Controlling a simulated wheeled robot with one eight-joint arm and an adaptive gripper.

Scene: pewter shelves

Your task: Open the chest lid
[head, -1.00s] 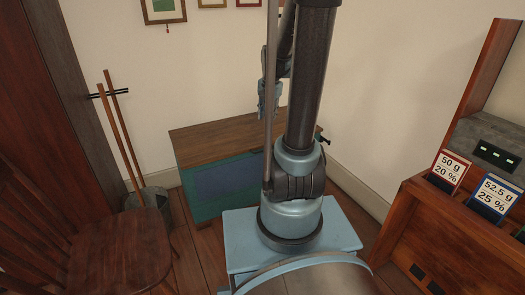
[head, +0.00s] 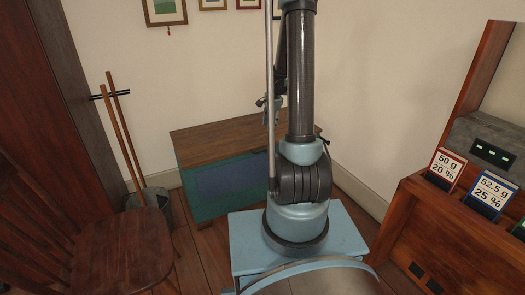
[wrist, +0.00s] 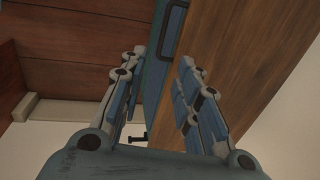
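The chest has a flat brown wooden lid (head: 220,137) and a teal body with a blue front panel (head: 222,186). It stands against the back wall in the head view, and the lid looks closed. My gripper (head: 268,106) is over the lid area, partly hidden behind my arm. In the wrist view, my gripper (wrist: 161,62) has its two fingers spread apart. The lid's wood (wrist: 235,50) and a teal chest edge (wrist: 165,40) show behind and between the fingers. I cannot tell whether the fingers touch the chest. A small black fitting (head: 324,139) sticks out at the chest's right end.
A wooden chair (head: 120,250) stands at the left, with a bucket (head: 157,198) and long wooden sticks (head: 120,135) behind it. A wooden stand (head: 450,235) with labelled cards is at the right. Some floor is free left of my base.

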